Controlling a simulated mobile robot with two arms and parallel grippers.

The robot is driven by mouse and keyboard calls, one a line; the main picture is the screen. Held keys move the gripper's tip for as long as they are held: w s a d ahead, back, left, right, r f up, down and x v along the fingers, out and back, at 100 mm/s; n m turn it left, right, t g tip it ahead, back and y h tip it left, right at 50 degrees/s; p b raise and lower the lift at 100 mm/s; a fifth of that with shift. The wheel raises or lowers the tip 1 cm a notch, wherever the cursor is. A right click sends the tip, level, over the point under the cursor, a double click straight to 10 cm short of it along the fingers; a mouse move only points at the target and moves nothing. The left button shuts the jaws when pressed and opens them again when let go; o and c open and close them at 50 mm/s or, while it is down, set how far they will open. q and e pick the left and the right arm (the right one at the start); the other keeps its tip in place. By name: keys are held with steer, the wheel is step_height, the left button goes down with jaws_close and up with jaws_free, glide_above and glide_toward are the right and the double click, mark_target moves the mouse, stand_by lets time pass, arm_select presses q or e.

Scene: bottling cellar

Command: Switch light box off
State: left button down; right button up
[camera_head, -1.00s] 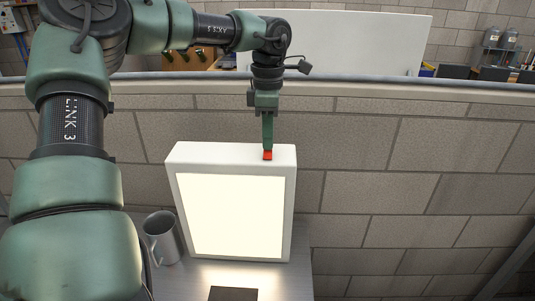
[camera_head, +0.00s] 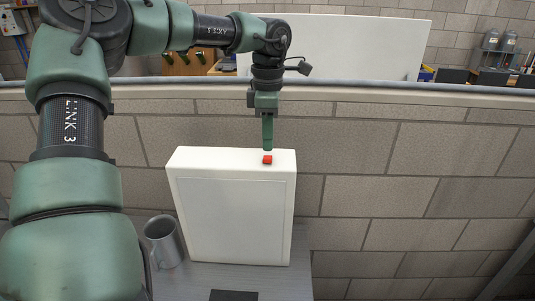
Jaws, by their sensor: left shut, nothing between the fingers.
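A small gap seems to show between the tips and the switch, but I cannot tell for sure. My right gripper is not in view.
A grey metal mug (camera_head: 164,242) stands on the table (camera_head: 193,283) left of the light box. A dark flat object (camera_head: 233,296) lies in front of the box. A block wall (camera_head: 400,180) rises behind. My left arm fills the left side.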

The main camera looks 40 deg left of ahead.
mark_target(268, 157)
arm_select(q)
step_height(268, 157, up, 5)
steer(key=p, duration=0.3)
stand_by(0.5)
